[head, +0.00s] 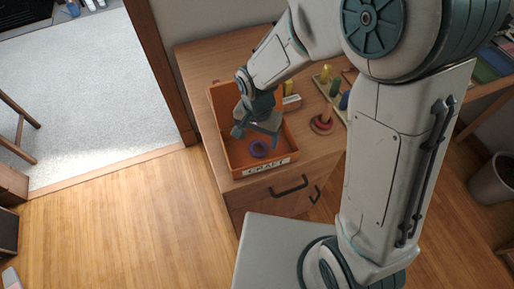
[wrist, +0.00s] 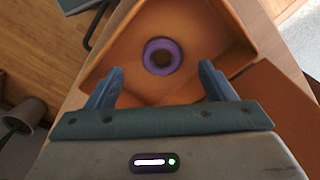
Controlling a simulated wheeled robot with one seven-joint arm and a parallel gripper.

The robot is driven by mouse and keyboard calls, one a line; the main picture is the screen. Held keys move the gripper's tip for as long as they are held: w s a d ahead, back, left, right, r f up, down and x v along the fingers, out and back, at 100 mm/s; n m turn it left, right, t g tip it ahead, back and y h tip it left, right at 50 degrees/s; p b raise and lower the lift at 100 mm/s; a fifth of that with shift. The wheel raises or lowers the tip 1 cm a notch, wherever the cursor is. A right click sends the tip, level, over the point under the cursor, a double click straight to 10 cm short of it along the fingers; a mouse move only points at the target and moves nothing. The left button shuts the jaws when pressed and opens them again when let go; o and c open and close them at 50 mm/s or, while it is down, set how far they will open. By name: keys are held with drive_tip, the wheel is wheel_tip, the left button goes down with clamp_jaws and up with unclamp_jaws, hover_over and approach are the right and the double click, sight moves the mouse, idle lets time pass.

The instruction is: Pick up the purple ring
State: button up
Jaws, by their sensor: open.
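The purple ring (head: 260,148) lies flat in the orange craft bin (head: 235,163), toward its front end. In the wrist view the ring (wrist: 149,64) shows just beyond and between my fingers, with the bin floor visible through its hole. My gripper (head: 257,138) is over the bin, close to the ring. In the wrist view my gripper (wrist: 160,84) is open, with nothing between its fingers. The height between my fingertips and the ring is hard to tell.
The bin's walls stand around the ring. A wooden cabinet (head: 200,55) carries the bin. To the right are a ring stacker (head: 322,122) with a red ring and a board with colored pegs (head: 334,87). A trash bin (head: 494,178) stands at the far right.

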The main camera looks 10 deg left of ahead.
sight(258, 151)
drive_tip(key=shift+w+f, duration=0.2)
drive_tip(key=shift+f, duration=1.35)
drive_tip(key=shift+w+f, duration=0.2)
drive_tip(key=shift+f, duration=1.3)
drive_tip(key=c, duration=1)
